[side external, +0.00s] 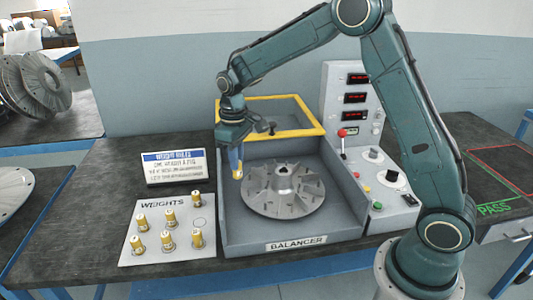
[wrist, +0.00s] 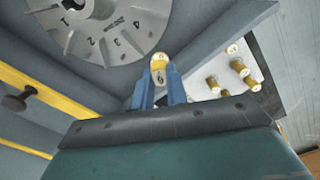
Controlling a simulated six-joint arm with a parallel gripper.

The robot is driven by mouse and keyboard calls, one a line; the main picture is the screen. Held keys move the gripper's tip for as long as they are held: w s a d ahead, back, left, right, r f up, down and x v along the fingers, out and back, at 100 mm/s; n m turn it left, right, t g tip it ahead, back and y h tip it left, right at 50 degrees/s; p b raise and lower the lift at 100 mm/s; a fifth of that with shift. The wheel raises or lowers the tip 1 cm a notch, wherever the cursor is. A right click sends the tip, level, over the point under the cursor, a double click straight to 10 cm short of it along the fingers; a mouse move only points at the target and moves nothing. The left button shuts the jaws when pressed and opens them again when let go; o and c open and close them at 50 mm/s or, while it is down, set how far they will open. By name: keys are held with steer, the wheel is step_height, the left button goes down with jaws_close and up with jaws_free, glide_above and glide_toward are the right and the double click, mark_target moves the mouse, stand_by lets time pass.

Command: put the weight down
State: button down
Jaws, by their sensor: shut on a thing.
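My gripper (side external: 236,168) points down above the left part of the balancer (side external: 297,243), left of the finned rotor (side external: 283,196). It is shut on a small brass weight (side external: 239,175), which shows between the blue fingers. The wrist view shows the held weight (wrist: 158,67) with a dark mark on its pale end, next to the rotor (wrist: 115,25) edge. The fingers partly hide its body. The white weights board (side external: 150,211) lies left of the balancer. Several brass weights (side external: 169,216) stand on it, and one printed circle (side external: 200,223) at its right is empty.
A weight rules sign (side external: 174,167) stands behind the board. A yellow-edged frame (side external: 262,101) rises behind the rotor. A control panel (side external: 352,100) with knobs and a red lever stands to the right. A green PASS area (side external: 493,209) lies at far right.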

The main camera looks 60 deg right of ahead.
steer(key=w+a+r+n, duration=0.6)
steer(key=a+r, duration=0.1)
steer(key=a, duration=0.3)
steer(key=shift+w, duration=0.4)
step_height(320, 180, down, 16)
steer(key=shift+r, duration=0.2)
steer(key=shift+f, duration=0.1)
steer(key=shift+f, duration=2)
steer(key=shift+f, duration=0.3)
steer(key=c, duration=1.4)
jaws_free()
